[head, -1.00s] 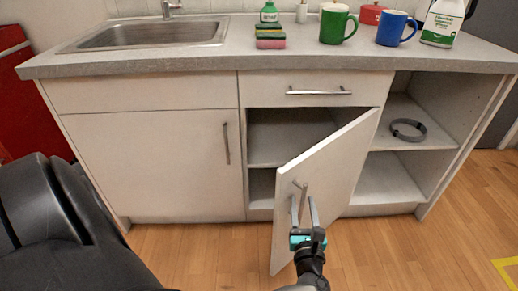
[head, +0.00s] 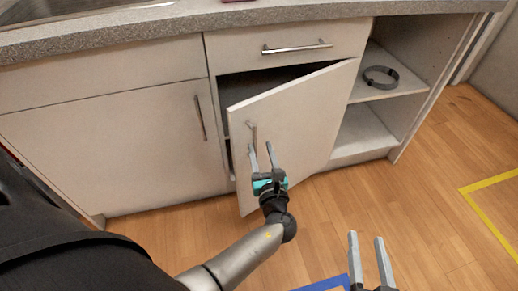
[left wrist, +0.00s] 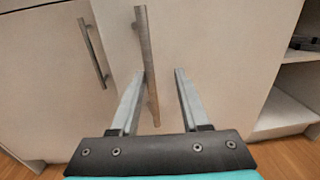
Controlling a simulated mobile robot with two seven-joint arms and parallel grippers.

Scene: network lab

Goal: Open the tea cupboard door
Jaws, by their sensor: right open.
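The cupboard door (head: 290,125), pale and flat, stands partly open, hinged on its right side under the drawer. Its upright metal bar handle (head: 252,140) is near the free left edge; it also shows in the left wrist view (left wrist: 145,45). My left gripper (head: 262,152) is in front of the door at the handle's lower part. In the left wrist view its fingers (left wrist: 160,72) are apart, with the bar's lower end between them, close to the left finger. Contact cannot be told. My right gripper (head: 366,240) is open and empty above the floor, right of the door.
A shut cupboard door (head: 120,150) is on the left, and a shut drawer (head: 290,47) is above the open door. Open shelves on the right hold a grey ring (head: 381,78). The worktop (head: 130,25) runs above. Wooden floor at right is clear, with yellow tape (head: 490,215).

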